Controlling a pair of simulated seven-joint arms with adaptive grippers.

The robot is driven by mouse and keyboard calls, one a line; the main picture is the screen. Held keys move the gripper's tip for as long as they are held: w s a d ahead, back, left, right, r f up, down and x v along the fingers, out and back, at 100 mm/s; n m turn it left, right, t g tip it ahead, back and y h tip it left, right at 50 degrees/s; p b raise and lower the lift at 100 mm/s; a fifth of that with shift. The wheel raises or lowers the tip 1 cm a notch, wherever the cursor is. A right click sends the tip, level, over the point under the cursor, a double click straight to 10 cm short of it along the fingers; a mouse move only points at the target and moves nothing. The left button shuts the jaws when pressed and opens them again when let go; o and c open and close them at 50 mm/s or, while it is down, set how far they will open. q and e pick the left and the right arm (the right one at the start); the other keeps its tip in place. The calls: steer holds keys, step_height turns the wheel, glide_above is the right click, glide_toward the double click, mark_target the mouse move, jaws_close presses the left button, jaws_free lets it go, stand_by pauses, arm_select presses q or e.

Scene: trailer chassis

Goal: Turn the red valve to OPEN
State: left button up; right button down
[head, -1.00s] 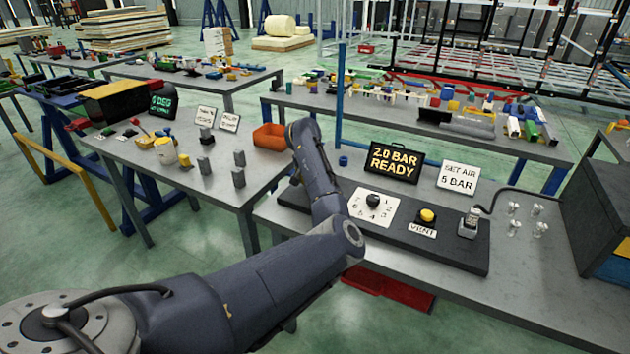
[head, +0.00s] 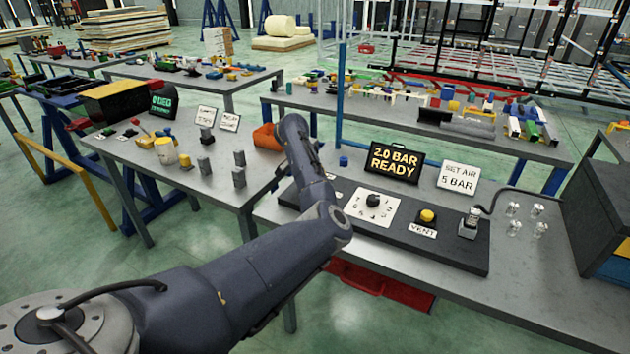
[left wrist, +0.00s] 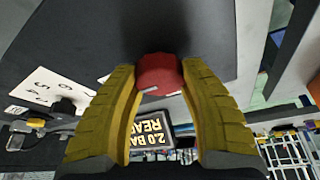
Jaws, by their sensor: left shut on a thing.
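The red valve (left wrist: 159,73) is a round red knob with a small pale mark on its near edge. It shows in the left wrist view, between the two yellow fingers of my left gripper (left wrist: 160,80). The fingers are shut on it from both sides. In the head view my left arm hides both the valve and the gripper. The dark panel (head: 455,258) that carries the controls lies on the right-hand table. I cannot read an OPEN mark. My right gripper is in neither view.
A numbered dial (head: 373,200) and a yellow VENT button (head: 427,216) sit on the panel. Behind them stand a "2.0 BAR READY" display (head: 396,165) and a "SET AIR 5 BAR" sign (head: 460,177).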

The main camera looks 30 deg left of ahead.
arm_select(q)
steer(key=shift+w, duration=0.1)
steer(key=o, duration=1.3)
steer(key=shift+c, duration=0.2)
steer(key=v, duration=1.2)
